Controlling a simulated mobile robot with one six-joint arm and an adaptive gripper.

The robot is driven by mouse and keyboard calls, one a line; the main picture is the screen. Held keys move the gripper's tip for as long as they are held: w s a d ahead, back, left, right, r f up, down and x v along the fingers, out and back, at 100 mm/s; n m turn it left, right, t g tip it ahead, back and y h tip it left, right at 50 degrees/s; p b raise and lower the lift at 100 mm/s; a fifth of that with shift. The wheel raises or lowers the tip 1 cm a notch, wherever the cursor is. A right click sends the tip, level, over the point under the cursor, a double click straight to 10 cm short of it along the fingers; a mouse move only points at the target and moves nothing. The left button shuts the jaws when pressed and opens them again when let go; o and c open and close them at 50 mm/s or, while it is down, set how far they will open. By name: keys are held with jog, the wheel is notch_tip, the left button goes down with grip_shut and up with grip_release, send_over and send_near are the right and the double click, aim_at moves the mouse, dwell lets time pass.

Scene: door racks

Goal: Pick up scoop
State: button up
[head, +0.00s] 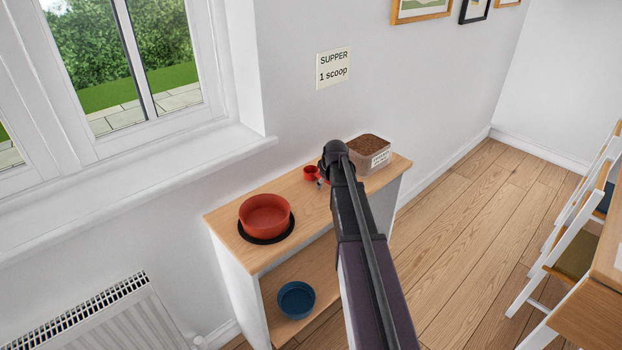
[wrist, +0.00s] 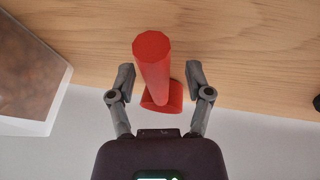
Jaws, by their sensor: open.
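The red scoop (head: 310,172) is on the wooden top of the low shelf unit (head: 322,212), partly hidden by my arm in the head view. In the wrist view, the scoop (wrist: 153,65) lies between the two fingers of my gripper (wrist: 160,72), its long red handle pointing up the picture. My gripper is open, with a finger on each side of the scoop and visible gaps to both. In the head view my gripper (head: 322,183) is mostly hidden behind my own wrist.
A clear tub of brown food (head: 371,150) stands close by on the top; it also shows in the wrist view (wrist: 40,115). A red bowl (head: 265,214) sits on a black mat to the left. A blue bowl (head: 296,299) is on the shelf below. The wall is behind.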

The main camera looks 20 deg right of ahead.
grip_shut()
dwell(0.3)
jog(key=shift+r, duration=0.2)
notch_tip(320, 180, up, 3)
jog(key=p, duration=0.3)
jog(key=shift+f, duration=0.1)
jog(key=shift+s+r+p, duration=0.35)
jog(key=shift+r+p, duration=0.3)
jog(key=shift+p, duration=0.1)
jog(key=s+r+p, duration=0.1)
jog(key=s, duration=1.4)
jog(key=shift+s, duration=0.15)
jog(key=shift+d, duration=0.1)
